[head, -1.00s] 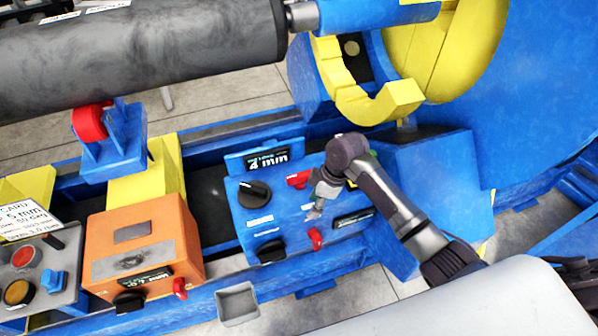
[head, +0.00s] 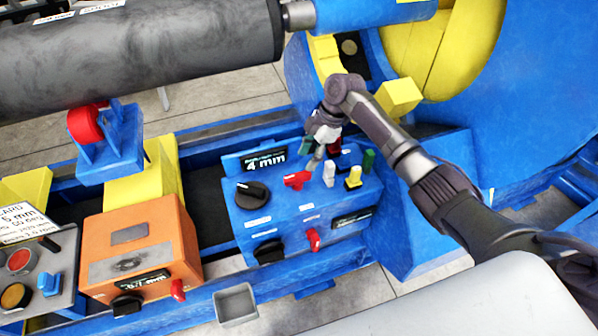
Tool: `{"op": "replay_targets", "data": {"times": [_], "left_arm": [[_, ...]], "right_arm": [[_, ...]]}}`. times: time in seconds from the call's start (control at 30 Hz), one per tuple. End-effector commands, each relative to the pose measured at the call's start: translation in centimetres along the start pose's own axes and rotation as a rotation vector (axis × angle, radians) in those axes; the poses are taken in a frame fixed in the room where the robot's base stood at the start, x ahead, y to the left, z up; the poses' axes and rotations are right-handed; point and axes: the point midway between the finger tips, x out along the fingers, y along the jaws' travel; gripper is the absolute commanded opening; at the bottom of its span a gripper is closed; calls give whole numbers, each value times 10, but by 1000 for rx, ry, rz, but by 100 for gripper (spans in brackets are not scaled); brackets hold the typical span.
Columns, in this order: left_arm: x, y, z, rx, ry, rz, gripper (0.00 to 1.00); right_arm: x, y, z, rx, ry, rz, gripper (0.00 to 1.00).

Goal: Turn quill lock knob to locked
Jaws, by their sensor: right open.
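A blue control box (head: 285,228) stands at the centre with several knobs and levers. On it are a black round knob (head: 252,195), a red knob (head: 297,180), a white lever (head: 328,174), a yellow knob (head: 353,178) and a green one (head: 369,159). A black knob (head: 269,251) and a red knob (head: 313,239) are on its front face. The labels are too small to read, so I cannot tell which is the quill lock knob. My right gripper (head: 316,158) is open above the box's far edge, behind the red knob. My left gripper is not in view.
An orange box (head: 150,225) with black and red front knobs stands to the left. A grey button panel (head: 45,275) is at the far left. A dark roller (head: 140,55) spans the top left. A small grey open bin (head: 236,305) sits at the bottom.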

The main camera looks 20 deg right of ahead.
Motion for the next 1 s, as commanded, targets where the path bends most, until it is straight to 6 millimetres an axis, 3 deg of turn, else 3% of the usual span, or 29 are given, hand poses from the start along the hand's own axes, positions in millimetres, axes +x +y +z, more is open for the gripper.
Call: {"op": "replay_targets", "data": {"times": [0.1, 0.3, 0.5, 0.77, 1.0], "left_arm": [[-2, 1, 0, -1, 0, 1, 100], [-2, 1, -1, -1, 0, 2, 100], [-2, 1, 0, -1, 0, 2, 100], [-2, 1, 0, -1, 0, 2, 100], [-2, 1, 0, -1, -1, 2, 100]], "right_arm": [[26, 0, -1, 0, 1, -2, 48], [58, 0, 0, 1, 0, -1, 48], [71, 0, 0, 0, -1, 1, 48], [72, 0, 0, 0, -1, 1, 48], [72, 0, 0, 0, -1, 1, 11]]}}
